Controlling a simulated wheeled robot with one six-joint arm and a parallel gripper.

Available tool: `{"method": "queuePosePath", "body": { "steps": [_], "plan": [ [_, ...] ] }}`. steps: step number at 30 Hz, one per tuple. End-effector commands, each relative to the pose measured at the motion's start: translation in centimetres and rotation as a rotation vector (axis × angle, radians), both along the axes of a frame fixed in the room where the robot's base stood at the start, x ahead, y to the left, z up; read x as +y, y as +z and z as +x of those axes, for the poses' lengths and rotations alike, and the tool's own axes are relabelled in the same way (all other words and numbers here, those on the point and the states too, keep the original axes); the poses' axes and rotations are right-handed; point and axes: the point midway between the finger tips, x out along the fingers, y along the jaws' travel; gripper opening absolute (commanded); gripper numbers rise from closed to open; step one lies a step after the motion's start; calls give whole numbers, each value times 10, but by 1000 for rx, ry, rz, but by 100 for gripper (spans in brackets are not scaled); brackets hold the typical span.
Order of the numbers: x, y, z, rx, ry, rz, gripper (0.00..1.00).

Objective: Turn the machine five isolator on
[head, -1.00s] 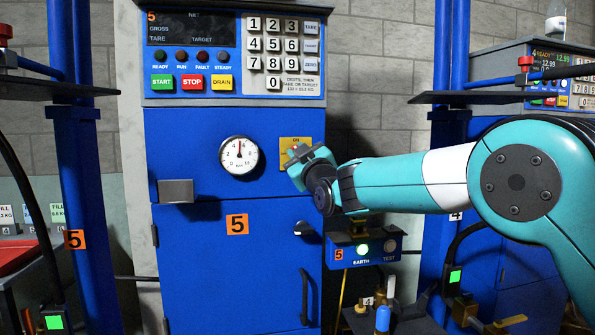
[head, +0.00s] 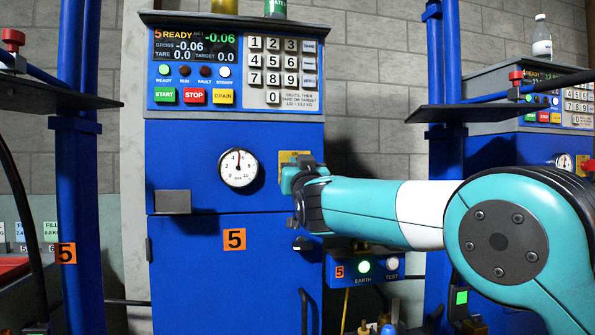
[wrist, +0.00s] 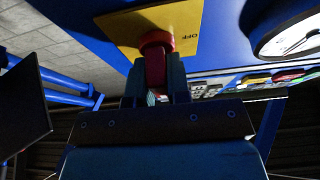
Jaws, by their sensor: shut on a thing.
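Machine five is the blue cabinet (head: 180,260) with an orange 5 label (head: 234,239). Its isolator has a yellow plate (head: 289,157), partly hidden by my gripper in the head view. In the wrist view the yellow plate (wrist: 188,22) reads OFF beside a red handle (wrist: 157,42). My gripper (wrist: 157,72) is shut on the red handle. In the head view my gripper (head: 298,178) is at the isolator, and its fingertips are hard to make out. The machine's display (head: 193,47) is lit and reads 5 READY, -0.06.
A round gauge (head: 238,168) sits left of the isolator. The keypad (head: 282,70) and the START, STOP and DRAIN buttons (head: 194,96) are above. An earth/test box (head: 366,268) is below my arm. Blue posts and shelves stand on both sides.

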Motion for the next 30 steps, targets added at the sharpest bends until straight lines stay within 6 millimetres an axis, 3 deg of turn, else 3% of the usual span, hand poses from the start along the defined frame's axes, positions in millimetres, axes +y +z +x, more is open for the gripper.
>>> {"method": "queuePosePath", "body": {
  "steps": [11,12,15,25,30],
  "plan": [
    [0,-1,0,5,2,3,0],
    [1,-1,0,5,2,3,24],
    [0,-1,0,4,2,3,43],
    [-1,-2,-2,3,0,2,43],
    [-5,-10,-18,3,1,2,43]
  ]
}}
